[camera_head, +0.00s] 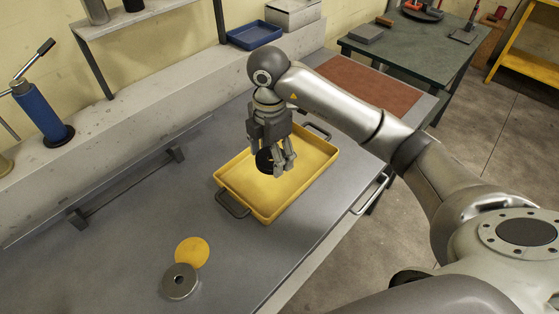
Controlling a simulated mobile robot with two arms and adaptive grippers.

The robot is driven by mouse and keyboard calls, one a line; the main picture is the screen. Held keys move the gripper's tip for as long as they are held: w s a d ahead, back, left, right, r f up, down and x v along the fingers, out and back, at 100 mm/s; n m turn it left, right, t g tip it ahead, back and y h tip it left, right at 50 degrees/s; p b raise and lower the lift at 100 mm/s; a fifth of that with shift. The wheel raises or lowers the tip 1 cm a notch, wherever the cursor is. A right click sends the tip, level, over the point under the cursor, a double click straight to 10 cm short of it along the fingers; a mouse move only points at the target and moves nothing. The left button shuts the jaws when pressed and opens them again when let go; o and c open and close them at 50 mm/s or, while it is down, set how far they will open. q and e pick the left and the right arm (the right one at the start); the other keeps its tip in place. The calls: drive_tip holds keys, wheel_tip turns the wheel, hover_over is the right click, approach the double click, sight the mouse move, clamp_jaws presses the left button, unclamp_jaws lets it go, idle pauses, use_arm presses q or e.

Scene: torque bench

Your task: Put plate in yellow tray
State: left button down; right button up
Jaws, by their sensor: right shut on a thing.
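The yellow tray (232,178) lies on the grey bench, with a dark handle at each end. My right gripper (283,168) points down over the tray. It is shut on a dark round plate (265,160), which is partly hidden by the fingers. The plate looks tilted on edge and is over the tray's area; I cannot tell if it touches the tray floor. The rest of the tray floor that shows is empty. My left gripper is not in view.
A yellow disc (192,252) and a grey metal ring (180,281) lie on the bench near the front. A bar handle (125,188) runs along the bench's back. A blue cylinder tool (42,115) stands at left. A blue bin (254,35) is behind.

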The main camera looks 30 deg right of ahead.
drive_tip(key=w+d+f, duration=0.2)
drive_tip(key=f, duration=0.1)
drive_tip(key=w+d+f, duration=0.1)
drive_tip(key=f, duration=0.1)
drive_tip(key=shift+w+d+p, duration=0.25)
drive_tip(key=shift+w+p, duration=0.1)
drive_tip(key=shift+w, duration=0.05)
drive_tip(key=shift+w+d+f, duration=0.3)
drive_tip(key=shift+w+f, duration=0.05)
drive_tip(key=shift+f, duration=0.3)
wheel_tip(320, 180, down, 3)
drive_tip(key=shift+r+p, duration=0.1)
drive_tip(key=shift+p, duration=0.55)
drive_tip(key=shift+f, duration=0.3)
drive_tip(key=o, duration=1.5)
